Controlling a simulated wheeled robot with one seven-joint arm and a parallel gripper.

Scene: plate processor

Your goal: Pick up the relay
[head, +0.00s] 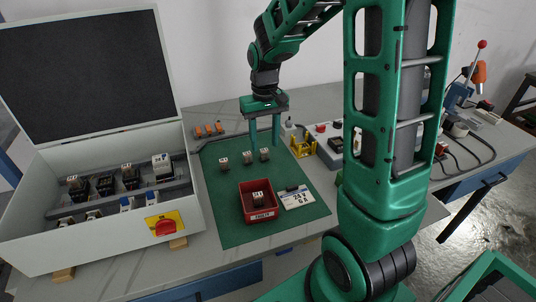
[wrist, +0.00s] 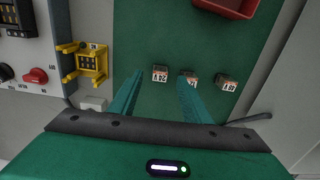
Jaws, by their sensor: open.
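Three small relays stand apart in a row on the green mat (head: 235,230). In the head view they are the left relay (head: 224,162), the middle relay (head: 247,157) and the right relay (head: 264,154). In the wrist view the order is reversed: right relay (wrist: 160,74), middle relay (wrist: 192,79), left relay (wrist: 228,84). My gripper (head: 264,143) is open and empty, pointing down over the row. In the wrist view, the right relay appears between the fingertips (wrist: 160,76), and one finger partly covers the middle relay. Whether the fingers touch any relay cannot be told.
A red bin (head: 243,206) holds another relay, beside a white card (head: 298,198) reading 24 V 6 A. An open cabinet (head: 100,240) with several relays stands left. A yellow fixture (head: 303,146) and a grey panel with a red knob (wrist: 36,76) flank the mat.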

